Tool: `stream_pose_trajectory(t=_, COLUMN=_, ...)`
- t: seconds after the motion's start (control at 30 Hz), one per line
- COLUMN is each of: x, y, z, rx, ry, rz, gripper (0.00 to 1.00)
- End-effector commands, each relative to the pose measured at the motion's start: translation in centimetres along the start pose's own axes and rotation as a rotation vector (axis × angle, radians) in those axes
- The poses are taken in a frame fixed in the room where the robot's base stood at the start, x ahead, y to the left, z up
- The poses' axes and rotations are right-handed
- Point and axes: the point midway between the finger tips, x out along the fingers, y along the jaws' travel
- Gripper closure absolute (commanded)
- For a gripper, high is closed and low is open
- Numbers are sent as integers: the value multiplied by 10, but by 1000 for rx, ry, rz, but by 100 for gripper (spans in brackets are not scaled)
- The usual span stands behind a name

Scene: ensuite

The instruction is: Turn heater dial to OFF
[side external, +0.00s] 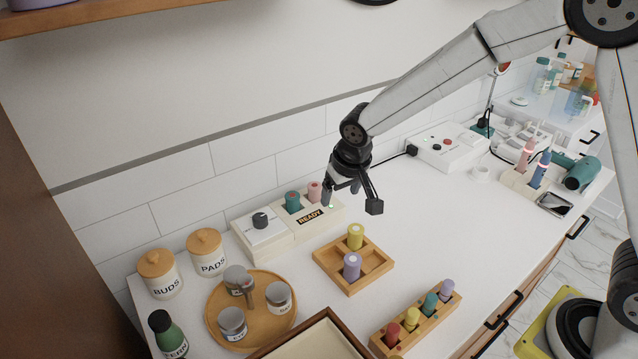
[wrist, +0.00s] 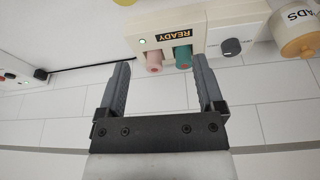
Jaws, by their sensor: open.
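The heater (side external: 285,238) is a white block by the back wall. Its dark grey dial (side external: 260,221) sits on a white plate at the left end, and small print around it is too small to read. The dial (wrist: 231,47) also shows in the wrist view, right of the fingers. A READY sign (side external: 310,217) is on the heater's front, with a teal roller (side external: 292,201) and a pink roller (side external: 314,191) standing behind it. A green light (wrist: 142,41) glows beside the sign. My gripper (side external: 342,192) is open and empty near the heater's right end, away from the dial.
A wooden tray (side external: 381,270) with yellow and lavender rollers stands in front of the heater. A round tray (side external: 215,318) of tins and two lidded jars, BUDS (side external: 160,275) and PADS (side external: 207,252), stand left.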

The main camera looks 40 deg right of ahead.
Motion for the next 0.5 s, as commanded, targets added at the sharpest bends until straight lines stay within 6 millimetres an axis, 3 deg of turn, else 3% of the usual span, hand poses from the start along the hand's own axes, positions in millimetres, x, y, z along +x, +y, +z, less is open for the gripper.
stream_pose_trajectory(t=0.2, x=22, y=-49, z=-39, rx=35, ry=31, rz=14, gripper=13)
stream_pose_trajectory(t=0.5, x=47, y=-113, z=-75, rx=95, ry=83, rz=29, gripper=13)
